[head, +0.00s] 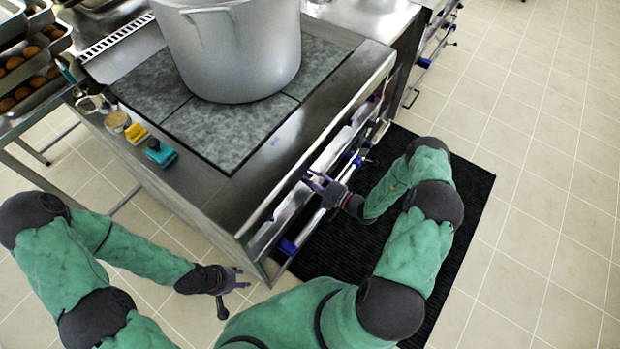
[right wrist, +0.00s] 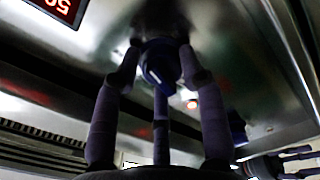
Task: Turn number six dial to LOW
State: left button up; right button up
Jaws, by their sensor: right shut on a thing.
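The stove (head: 215,205) has a steel front panel that faces my right arm. In the right wrist view a dark round dial (right wrist: 160,62) with a blue part sits on that panel. My right gripper (head: 318,182) is at the stove front; in the wrist view its fingers (right wrist: 160,75) are closed around the dial. No number or LOW mark is readable, and the fingers partly hide the dial. My left gripper (head: 237,282) is open and empty, in front of the stove's near corner, apart from it.
A large grey stockpot (head: 235,50) stands on the stove top. A yellow item (head: 137,133) and a teal item (head: 160,152) lie on its left edge. A red display (right wrist: 62,8) and a red light (right wrist: 192,104) are near the dial. A black mat (head: 465,190) covers the floor.

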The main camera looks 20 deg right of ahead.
jog(key=shift+w+d, duration=0.1)
jog(key=shift+d, duration=0.2)
jog(key=o, duration=1.1)
jog(key=shift+f, duration=0.1)
jog(key=shift+a, duration=0.15)
jog(key=v, duration=1.2)
